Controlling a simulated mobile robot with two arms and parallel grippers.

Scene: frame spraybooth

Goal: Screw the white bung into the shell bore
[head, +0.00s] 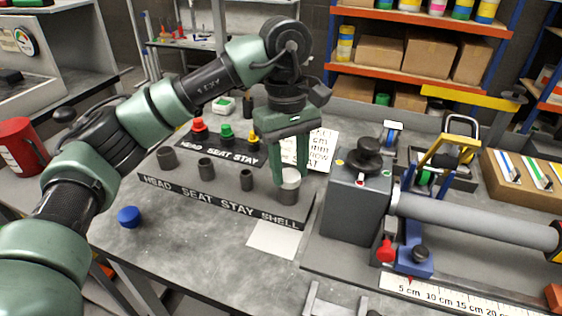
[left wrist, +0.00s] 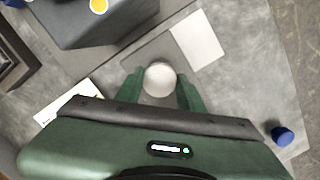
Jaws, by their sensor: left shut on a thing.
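The white bung (head: 290,175) is upright at the mouth of the grey shell bore (head: 288,195), at the SHELL end of the dark labelled block (head: 225,201). My left gripper (head: 289,181) points down and is shut on the bung, one green finger on each side. In the left wrist view the bung's round pale top (left wrist: 160,78) sits between the fingertips of the left gripper (left wrist: 161,88). The fingers and bung hide the thread, so I cannot tell how deep it sits. My right gripper is not in view.
Open dark sockets stand along the block, including the HEAD one (head: 167,158). Red (head: 199,126), green (head: 226,132) and yellow bungs stand behind. A blue cap (head: 129,216) lies on the table at left. A grey machine block (head: 352,208) stands close at right.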

